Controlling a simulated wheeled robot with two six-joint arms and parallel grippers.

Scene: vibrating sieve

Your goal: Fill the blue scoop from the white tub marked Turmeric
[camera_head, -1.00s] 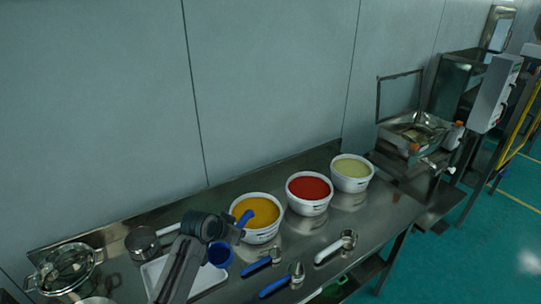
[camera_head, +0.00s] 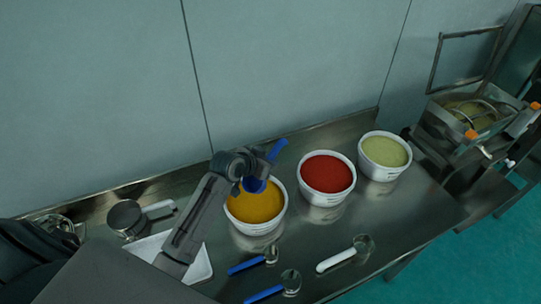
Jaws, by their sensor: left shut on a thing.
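The white tub with yellow-orange powder (camera_head: 256,234) stands on the steel table, left of two other tubs; I cannot read its label. My left gripper (camera_head: 261,164) is shut on the blue scoop (camera_head: 255,186). The scoop's handle (camera_head: 278,149) sticks up to the right. Its blue cup hangs over the rear part of the powder. I cannot tell whether the cup touches the powder, and its inside is hardly visible. My right gripper is not in view.
Tubs of red powder (camera_head: 327,173) and pale green powder (camera_head: 385,151) stand to the right. Several scoops, such as a blue-handled one (camera_head: 247,266), lie in front. A white tray (camera_head: 197,270) lies left, partly behind my arm. The sieve machine (camera_head: 470,115) is far right.

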